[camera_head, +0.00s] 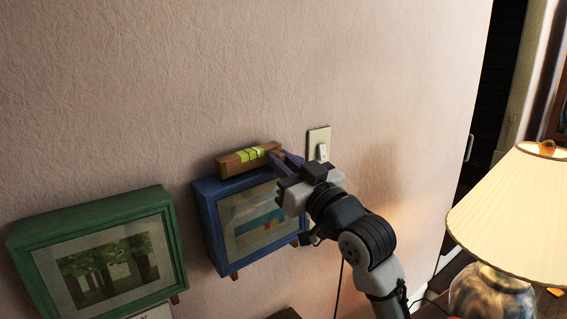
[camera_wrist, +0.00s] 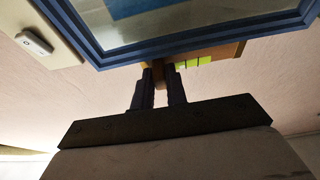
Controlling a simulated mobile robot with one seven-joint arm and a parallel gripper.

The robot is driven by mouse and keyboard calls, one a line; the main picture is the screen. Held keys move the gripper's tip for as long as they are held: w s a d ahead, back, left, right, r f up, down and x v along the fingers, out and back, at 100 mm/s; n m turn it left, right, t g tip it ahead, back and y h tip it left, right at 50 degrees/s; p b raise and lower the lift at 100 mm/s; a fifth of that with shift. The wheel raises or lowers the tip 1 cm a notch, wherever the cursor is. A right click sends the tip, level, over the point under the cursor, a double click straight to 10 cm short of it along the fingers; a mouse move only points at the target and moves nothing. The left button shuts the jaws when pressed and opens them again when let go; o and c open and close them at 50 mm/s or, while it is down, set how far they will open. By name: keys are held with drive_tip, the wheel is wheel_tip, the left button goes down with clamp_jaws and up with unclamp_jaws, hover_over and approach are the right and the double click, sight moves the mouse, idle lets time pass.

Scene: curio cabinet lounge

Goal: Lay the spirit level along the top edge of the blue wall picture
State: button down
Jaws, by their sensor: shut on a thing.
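The spirit level (camera_head: 240,162) is a wooden bar with a yellow-green vial section. In the head view it lies lengthwise along the top of the blue wall picture (camera_head: 208,222), near the wall. I cannot tell whether it touches the top edge or is slightly above it. My gripper (camera_head: 283,164) is shut on the level's right end. In the wrist view my fingers (camera_wrist: 159,75) pinch the brown end, and the level (camera_wrist: 228,52) shows partly behind the picture's blue frame (camera_wrist: 205,35). The rest of the level is hidden there.
A green-framed tree picture (camera_head: 100,210) hangs left of the blue one. A white switch on a beige plate (camera_head: 319,145) is on the wall close right of my gripper. A lamp with a cream shade (camera_head: 515,210) stands at the right. The wall above is clear.

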drive_tip(key=shift+f+b, duration=0.3)
drive_tip(key=c, duration=1.3)
unclamp_jaws()
